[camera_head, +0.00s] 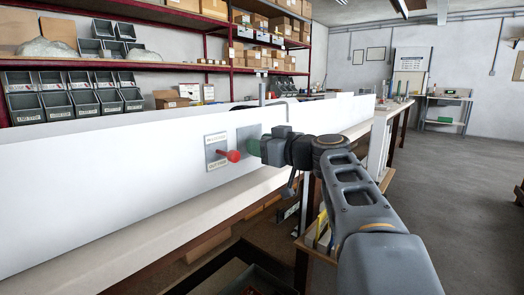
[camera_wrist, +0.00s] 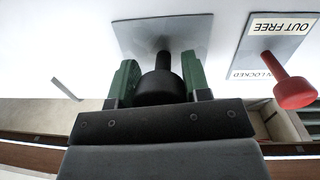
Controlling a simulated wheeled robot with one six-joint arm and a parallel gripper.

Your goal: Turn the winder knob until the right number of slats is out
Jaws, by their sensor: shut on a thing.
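The black winder knob (camera_wrist: 160,86) sits on a short shaft in front of a grey square plate (camera_wrist: 190,32) in the wrist view. My gripper (camera_wrist: 160,80) is shut on the knob, with one green finger on each side. In the head view my gripper (camera_head: 258,148) is against the long white panel (camera_head: 90,180) and hides the knob. A red-headed plunger (camera_head: 232,156) stands out from a labelled plate beside it, and it also shows in the wrist view (camera_wrist: 295,92). The label reads OUT FREE, with a partly hidden LOCKED line. I cannot make out any slats.
A pale ledge (camera_head: 130,228) runs along the panel's foot. Shelves with grey bins (camera_head: 65,98) and cardboard boxes stand behind the panel. A small dark slot (camera_wrist: 67,88) shows in the wrist view. Open grey floor (camera_head: 455,180) lies to the right.

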